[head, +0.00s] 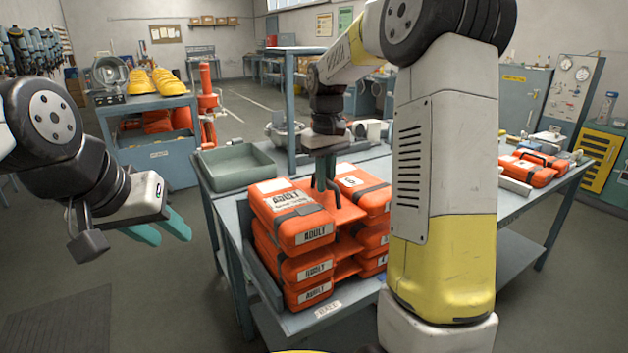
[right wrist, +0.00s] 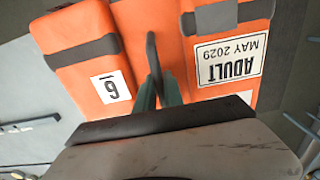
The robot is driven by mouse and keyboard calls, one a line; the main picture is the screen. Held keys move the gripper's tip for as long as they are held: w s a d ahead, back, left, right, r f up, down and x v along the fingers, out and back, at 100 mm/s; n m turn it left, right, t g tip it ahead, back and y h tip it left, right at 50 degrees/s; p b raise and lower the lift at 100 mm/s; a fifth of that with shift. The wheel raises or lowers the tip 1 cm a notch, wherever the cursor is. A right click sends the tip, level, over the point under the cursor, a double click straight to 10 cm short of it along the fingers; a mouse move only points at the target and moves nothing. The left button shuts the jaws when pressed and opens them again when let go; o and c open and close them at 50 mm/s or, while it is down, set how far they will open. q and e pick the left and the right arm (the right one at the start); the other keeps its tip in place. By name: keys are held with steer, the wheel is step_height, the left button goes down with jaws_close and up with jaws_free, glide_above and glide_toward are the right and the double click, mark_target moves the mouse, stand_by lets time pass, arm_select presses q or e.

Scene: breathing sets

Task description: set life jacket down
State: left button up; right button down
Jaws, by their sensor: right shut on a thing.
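An orange life jacket (head: 290,215) marked ADULT lies on top of a stack of orange life jackets (head: 308,273) on the blue-grey workbench. It has two thick halves with grey straps and a thinner orange middle. My right gripper (head: 322,185) points down and is shut on the dark strap or handle at its middle. In the right wrist view the life jacket (right wrist: 232,70) shows an ADULT MAY 2029 label and a 6 label, with the green fingers (right wrist: 158,92) closed at the strap between the halves. My left gripper (head: 172,230) is empty, off the bench; its fingers look slightly apart.
A green-grey tray (head: 237,166) stands behind the stack on the workbench (head: 222,208). Orange cases (head: 530,168) lie at the bench's right end. A blue cart (head: 155,135) with yellow items stands back left.

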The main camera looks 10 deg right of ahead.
steer(key=shift+f, duration=0.25)
steer(key=shift+f, duration=0.25)
steer(key=c, duration=1.5)
jaws_free()
steer(key=shift+o, duration=0.2)
step_height(320, 180, up, 12)
steer(key=s+r+t, duration=0.2)
steer(key=s+r, duration=0.1)
steer(key=s, duration=0.4)
steer(key=s+a+f+m+t+y, duration=0.1)
steer(key=s+f, duration=0.3)
steer(key=s, duration=0.4)
steer(key=s+a+f+m+t+y, duration=0.1)
steer(key=s+f+m+t, duration=0.1)
steer(key=s, duration=0.7)
step_height(320, 180, down, 2)
steer(key=shift+s+t, duration=0.15)
steer(key=shift+t, duration=0.45)
